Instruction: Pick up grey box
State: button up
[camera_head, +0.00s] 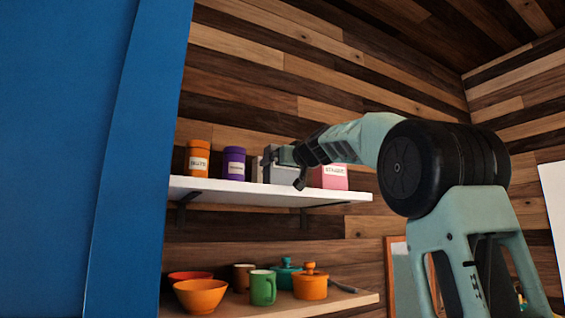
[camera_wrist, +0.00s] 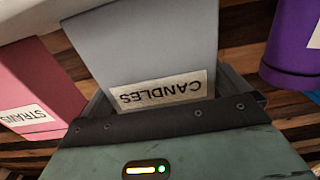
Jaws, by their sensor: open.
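The grey box (camera_wrist: 150,45) carries a "CANDLES" label, upside down in the wrist view. It stands on the white upper shelf (camera_head: 225,190), and in the head view the grey box (camera_head: 281,175) is partly hidden by my gripper (camera_head: 283,157). My gripper is open at the box's front. In the wrist view the box lies between the two fingers, one showing at its left edge and one at its right. Whether either finger touches it I cannot tell.
A pink "STRAWS" box (camera_head: 333,177) and a purple canister (camera_head: 233,164) stand close on either side. An orange canister (camera_head: 198,160) is farther left. The lower shelf holds bowls, a green mug (camera_head: 262,288) and pots. A blue panel (camera_head: 100,150) fills the left.

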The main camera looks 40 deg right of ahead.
jog(key=shift+w+d, duration=0.15)
jog(key=shift+w, duration=0.3)
jog(key=shift+c, duration=0.3)
jog(key=c, duration=0.6)
notch_tip(320, 180, up, 10)
jog(key=shift+f+p, duration=0.1)
jog(key=shift+p, duration=1)
jog(key=shift+s, duration=0.1)
